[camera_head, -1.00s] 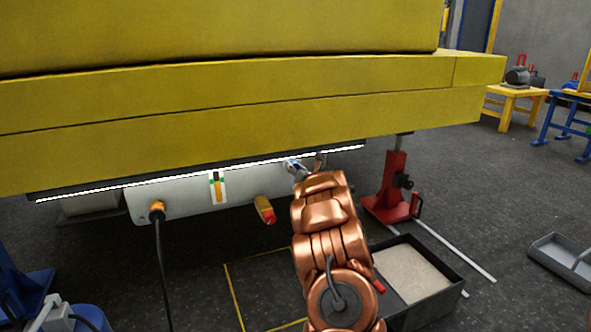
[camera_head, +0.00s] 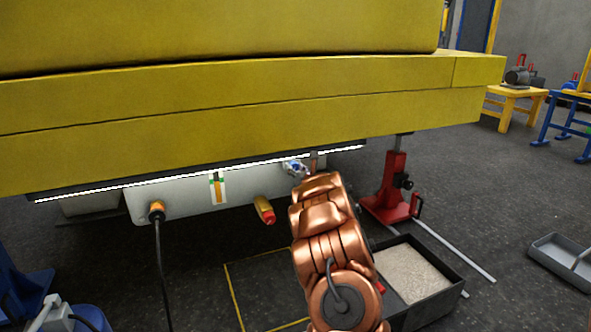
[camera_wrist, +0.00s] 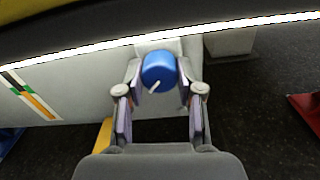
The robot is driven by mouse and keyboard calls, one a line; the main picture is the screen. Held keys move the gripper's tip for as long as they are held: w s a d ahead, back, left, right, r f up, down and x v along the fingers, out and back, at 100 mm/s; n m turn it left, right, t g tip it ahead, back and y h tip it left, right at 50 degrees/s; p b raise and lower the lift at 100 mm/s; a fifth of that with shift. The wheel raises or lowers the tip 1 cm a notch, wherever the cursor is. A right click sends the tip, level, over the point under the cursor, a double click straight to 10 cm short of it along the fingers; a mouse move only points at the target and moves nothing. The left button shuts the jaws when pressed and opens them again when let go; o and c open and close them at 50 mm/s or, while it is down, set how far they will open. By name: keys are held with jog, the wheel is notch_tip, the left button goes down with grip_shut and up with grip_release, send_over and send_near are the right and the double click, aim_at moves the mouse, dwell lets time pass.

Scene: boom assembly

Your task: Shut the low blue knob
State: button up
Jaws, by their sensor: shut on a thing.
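The blue knob (camera_wrist: 158,70) is round with a white pointer line, on the pale panel under the yellow boom. In the wrist view the pointer slants down to the left. My gripper (camera_wrist: 159,84) has a finger on each side of the knob and is shut on it. In the head view my gripper (camera_head: 295,168) shows small at the panel's right part, just beyond my copper arm. The knob's sides are partly hidden by the fingers there.
The yellow boom (camera_head: 250,110) hangs just above, with a bright light strip (camera_head: 200,175) along its underside. A yellow-and-red handle (camera_head: 264,210) and a black cable (camera_head: 161,260) lie left. A red jack (camera_head: 391,190) and sand tray (camera_head: 455,295) stand right.

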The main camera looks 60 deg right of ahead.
jog(key=o, duration=1.2)
jog(key=shift+c, duration=0.2)
jog(key=v, duration=1.2)
